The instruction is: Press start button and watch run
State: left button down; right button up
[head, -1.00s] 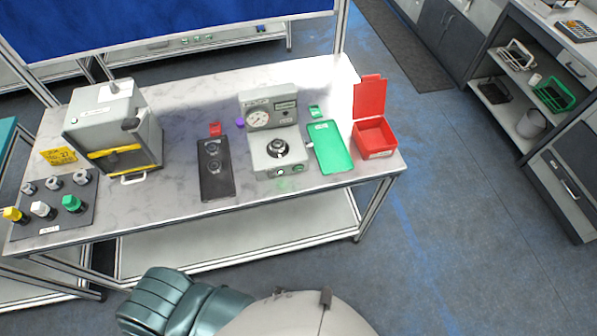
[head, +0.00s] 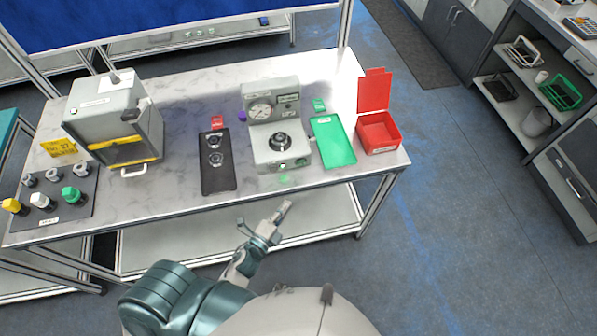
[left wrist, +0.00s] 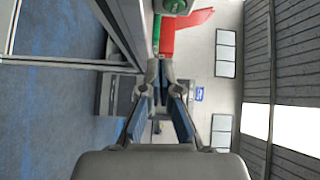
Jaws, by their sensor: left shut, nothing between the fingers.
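A grey test device (head: 263,152) with a round gauge (head: 260,111) and a black dial (head: 280,141) stands on the marbled table. Two small buttons sit on its lower front, a green-ringed left button (head: 283,165) and a right button (head: 301,162). My left gripper (head: 285,206) is in front of the table edge, below the device and apart from it. Its fingers are shut and empty. In the left wrist view its fingertips (left wrist: 160,66) meet, and part of the device (left wrist: 172,6) shows at the top. My right gripper is in neither view.
A green tray (head: 333,145) and an open red box (head: 379,133) stand right of the device. A black plate (head: 217,180) lies left of it. A grey machine (head: 97,122) and a rack of coloured knobs (head: 60,216) stand further left. Bare tabletop lies in front of the device.

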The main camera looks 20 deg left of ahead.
pick_arm(q)
jog(key=shift+d+r+m, duration=0.1)
jog(key=shift+r+m, duration=0.2)
jog(key=shift+r, duration=0.5)
jog(key=p, duration=0.2)
send_near(304, 163)
jog(key=w+d, duration=0.2)
jog(key=d, duration=0.1)
jog(key=shift+w+d+f, duration=0.1)
jog(key=shift+d+f, duration=0.1)
jog(key=shift+d, duration=0.05)
jog(key=w, duration=0.1)
jog(key=w+a, duration=0.1)
jog(key=w, duration=0.1)
jog(key=shift+w+a, duration=0.1)
jog(key=shift+a, duration=0.1)
jog(key=shift+w+a+f+p, duration=0.1)
jog(key=shift+w+a+p, duration=0.2)
jog(key=shift+w+a, duration=0.1)
jog(key=shift+d, duration=0.1)
